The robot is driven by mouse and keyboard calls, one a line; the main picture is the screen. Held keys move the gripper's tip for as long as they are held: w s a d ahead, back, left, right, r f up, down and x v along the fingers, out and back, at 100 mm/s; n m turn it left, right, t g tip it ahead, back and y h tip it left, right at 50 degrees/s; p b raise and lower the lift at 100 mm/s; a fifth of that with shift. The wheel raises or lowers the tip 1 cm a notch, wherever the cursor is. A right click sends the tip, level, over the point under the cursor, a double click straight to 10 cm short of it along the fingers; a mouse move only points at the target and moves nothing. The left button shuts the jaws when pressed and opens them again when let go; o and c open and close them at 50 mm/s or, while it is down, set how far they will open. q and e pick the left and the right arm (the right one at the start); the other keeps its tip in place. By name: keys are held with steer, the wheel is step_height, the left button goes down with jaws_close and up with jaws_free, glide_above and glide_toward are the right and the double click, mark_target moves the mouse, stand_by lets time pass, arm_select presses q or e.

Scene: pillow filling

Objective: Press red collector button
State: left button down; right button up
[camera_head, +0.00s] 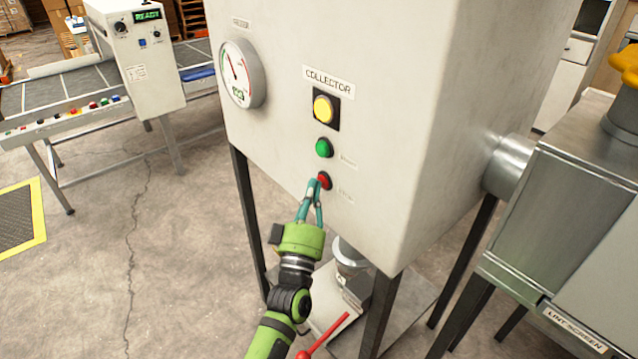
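The red button (325,180) is the lowest control on the front of the white collector cabinet (400,130), below a green button (324,148) and a lit yellow lamp (324,108). My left gripper (316,184), with teal fingers on a green body, reaches up from below. Its fingertips come together at the red button's lower left edge and cover a small part of it. Whether they touch the button or sit just in front of it, I cannot tell. The fingers hold nothing. My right gripper is out of view.
A round gauge (242,74) sits on the cabinet's upper left. A metal duct (508,165) joins the cabinet to the lint screen box (585,200) at right. A red-handled lever (328,334) is below. A conveyor table (70,122) stands at back left. Concrete floor at left is open.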

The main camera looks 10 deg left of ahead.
arm_select(q)
steer(key=shift+s+a+p, duration=0.45)
steer(key=shift+s+a, duration=0.1)
steer(key=shift+s, duration=0.15)
steer(key=s+a+p, duration=0.1)
steer(key=s, duration=0.1)
steer(key=s+a+p, duration=0.1)
steer(key=s+a, duration=0.1)
stand_by(0.5)
steer(key=shift+f, duration=0.15)
stand_by(0.5)
